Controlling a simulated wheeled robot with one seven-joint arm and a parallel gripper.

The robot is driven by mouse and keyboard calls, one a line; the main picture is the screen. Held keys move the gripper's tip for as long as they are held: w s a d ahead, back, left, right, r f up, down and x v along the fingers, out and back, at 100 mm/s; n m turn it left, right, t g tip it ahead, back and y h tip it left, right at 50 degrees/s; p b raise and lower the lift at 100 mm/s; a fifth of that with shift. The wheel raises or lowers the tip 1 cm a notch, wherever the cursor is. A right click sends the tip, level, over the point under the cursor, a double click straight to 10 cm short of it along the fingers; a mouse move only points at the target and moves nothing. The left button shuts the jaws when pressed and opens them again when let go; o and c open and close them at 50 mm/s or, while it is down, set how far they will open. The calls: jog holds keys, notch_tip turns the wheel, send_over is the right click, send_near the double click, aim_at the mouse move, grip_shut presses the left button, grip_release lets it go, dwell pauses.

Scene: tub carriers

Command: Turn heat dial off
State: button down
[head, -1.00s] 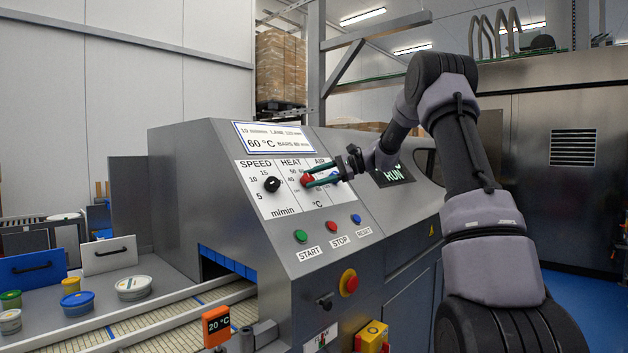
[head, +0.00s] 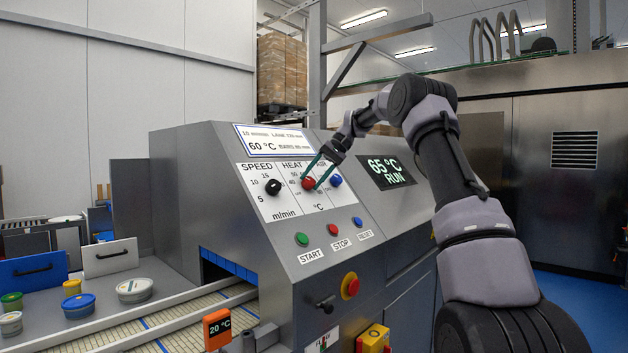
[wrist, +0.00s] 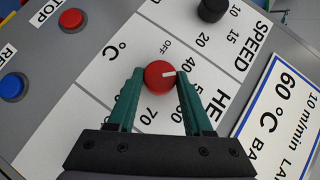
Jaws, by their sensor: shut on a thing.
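The red heat dial (head: 308,183) sits on the white HEAT scale between SPEED and AIR on the sloped panel. My gripper (head: 313,180) is shut on the dial, its green fingers coming down from the upper right. In the wrist view the dial (wrist: 159,77) is held between the two fingertips (wrist: 159,74). Its white mark points to the right side of the picture, toward about 40 on the scale and away from the OFF label (wrist: 163,43). The fingers cover part of the scale.
A black speed dial (head: 273,187) and a blue air dial (head: 336,181) flank the heat dial closely. START, STOP and RESET buttons and a red emergency button (head: 350,286) are below. A display (head: 387,171) reads 65 °C RUN. Tubs stand at the left beside the conveyor.

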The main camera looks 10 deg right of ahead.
jog(key=n+h, duration=0.2)
jog(key=shift+a+r+n+h, duration=0.1)
jog(key=shift+a+n+h, duration=0.1)
jog(key=shift+n+h, duration=0.15)
jog(key=n+h, duration=0.2)
jog(key=n, duration=0.1)
jog(key=shift+a+t, duration=0.2)
jog(key=shift+t, duration=0.1)
jog(key=n+h, duration=0.1)
jog(key=n+t+h, duration=0.1)
jog(key=n+h, duration=0.1)
jog(key=shift+s+a+n+t, duration=0.15)
jog(key=shift+s+n+t, duration=0.05)
jog(key=shift+n+t, duration=0.1)
jog(key=shift+h, duration=0.25)
jog(key=shift+c, duration=1.5)
grip_release()
